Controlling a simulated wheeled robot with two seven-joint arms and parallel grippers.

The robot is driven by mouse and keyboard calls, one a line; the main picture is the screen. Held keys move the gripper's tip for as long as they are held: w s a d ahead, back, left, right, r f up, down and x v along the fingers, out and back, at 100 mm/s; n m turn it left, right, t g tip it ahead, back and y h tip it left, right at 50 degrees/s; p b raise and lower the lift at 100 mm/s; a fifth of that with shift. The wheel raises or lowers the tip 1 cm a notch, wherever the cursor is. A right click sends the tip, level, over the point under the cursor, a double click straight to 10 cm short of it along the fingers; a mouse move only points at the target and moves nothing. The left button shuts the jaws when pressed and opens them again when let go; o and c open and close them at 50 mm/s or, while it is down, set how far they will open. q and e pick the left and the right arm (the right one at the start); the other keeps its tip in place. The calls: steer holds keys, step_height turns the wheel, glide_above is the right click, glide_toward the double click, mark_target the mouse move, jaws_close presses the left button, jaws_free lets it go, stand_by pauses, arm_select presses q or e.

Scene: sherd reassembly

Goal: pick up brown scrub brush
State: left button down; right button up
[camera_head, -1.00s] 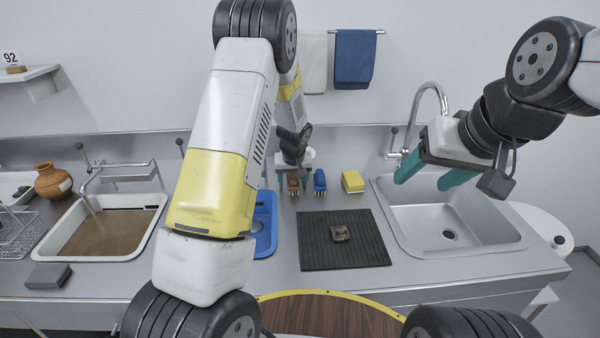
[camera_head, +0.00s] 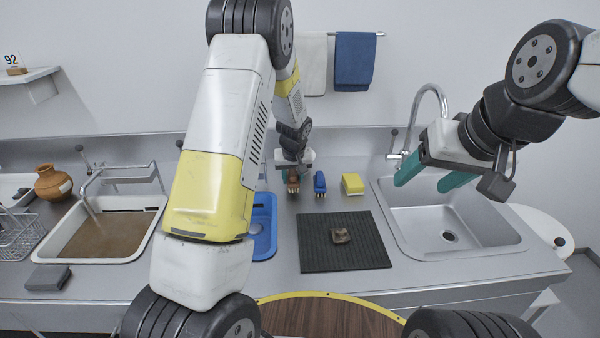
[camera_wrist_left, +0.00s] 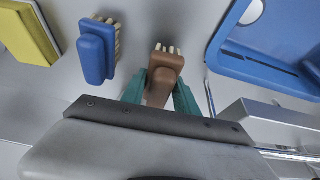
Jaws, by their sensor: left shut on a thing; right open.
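The brown scrub brush (camera_head: 293,178) stands at the back of the counter, just left of a blue brush. My left gripper (camera_head: 294,169) is shut on it from behind and above. In the left wrist view the brown brush (camera_wrist_left: 164,72) sits between the two teal fingers (camera_wrist_left: 165,92), its pale bristles showing at the far end. I cannot tell whether it is clear of the counter. My right gripper (camera_head: 430,184) is open and empty above the right sink.
A blue brush (camera_head: 320,182) and a yellow sponge (camera_head: 352,184) are right of the brown brush. A blue tray (camera_head: 270,207) is to its left. A dark ribbed mat (camera_head: 318,262) with a sherd (camera_head: 340,235) lies in front. The right sink (camera_head: 480,214) is empty.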

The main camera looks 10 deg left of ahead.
arm_select(q)
steer(key=shift+r, duration=0.85)
steer(key=s+d, duration=0.1)
steer(key=s, duration=0.4)
steer(key=s+d+r, duration=0.1)
steer(key=s, duration=0.4)
steer(key=s+d, duration=0.1)
steer(key=s, duration=0.4)
steer(key=shift+s+d+r, duration=0.1)
steer(key=shift+s+r, duration=0.05)
steer(key=shift+s, duration=0.2)
steer(key=c, duration=1.5)
jaws_free()
steer(key=c, duration=0.6)
steer(key=shift+s, duration=0.1)
